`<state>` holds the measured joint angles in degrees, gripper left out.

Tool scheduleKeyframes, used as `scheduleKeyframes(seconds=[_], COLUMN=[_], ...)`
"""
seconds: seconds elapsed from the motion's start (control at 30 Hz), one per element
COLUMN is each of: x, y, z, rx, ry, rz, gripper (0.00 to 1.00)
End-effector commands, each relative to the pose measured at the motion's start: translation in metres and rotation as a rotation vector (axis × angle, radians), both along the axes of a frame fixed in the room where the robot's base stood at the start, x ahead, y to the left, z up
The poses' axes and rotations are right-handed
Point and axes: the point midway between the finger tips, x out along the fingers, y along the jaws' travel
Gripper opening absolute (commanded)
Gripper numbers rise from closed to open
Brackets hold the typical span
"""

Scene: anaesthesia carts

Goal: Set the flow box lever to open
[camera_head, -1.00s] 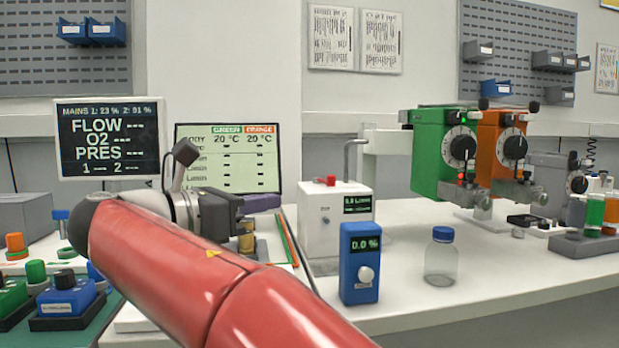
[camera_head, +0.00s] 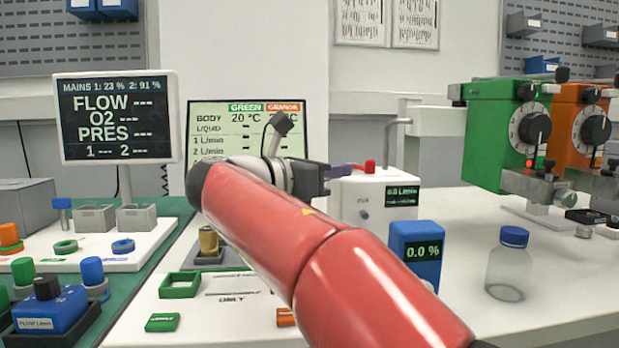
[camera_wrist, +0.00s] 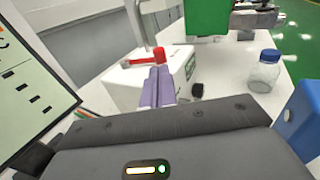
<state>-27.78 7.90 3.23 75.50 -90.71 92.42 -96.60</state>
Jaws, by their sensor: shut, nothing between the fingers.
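The flow box is a white box (camera_head: 361,203) with a small dark display, right of centre in the head view. It also shows in the wrist view (camera_wrist: 122,92), ahead of my fingers. Its red lever (camera_wrist: 140,60) lies on the top, with a bar running left from a raised red end. In the head view only a red piece of the lever (camera_head: 370,166) shows. My gripper (camera_wrist: 159,68) is shut and empty, its purple fingers pointing at the lever's raised end. The fingertips overlap the box in view; I cannot tell whether they touch the lever.
A blue box reading 0.0 % (camera_head: 416,247) and a clear blue-capped bottle (camera_head: 508,265) stand right of the flow box. Green (camera_head: 490,133) and orange (camera_head: 570,122) dial units stand farther right. A text screen (camera_head: 225,125) stands behind my arm. A metal pipe rises behind the box.

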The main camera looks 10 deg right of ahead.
Motion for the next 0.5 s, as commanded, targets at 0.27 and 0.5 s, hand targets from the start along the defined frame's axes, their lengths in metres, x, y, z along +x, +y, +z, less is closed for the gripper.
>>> scheduleKeyframes(seconds=[0.27, 0.5], x=[0.017, 0.020], y=[-0.032, -0.037], z=[0.000, 0.000], rx=[-0.001, 0.000], ry=[0.000, 0.000], rz=[-0.001, 0.001], gripper=[0.00, 0.00])
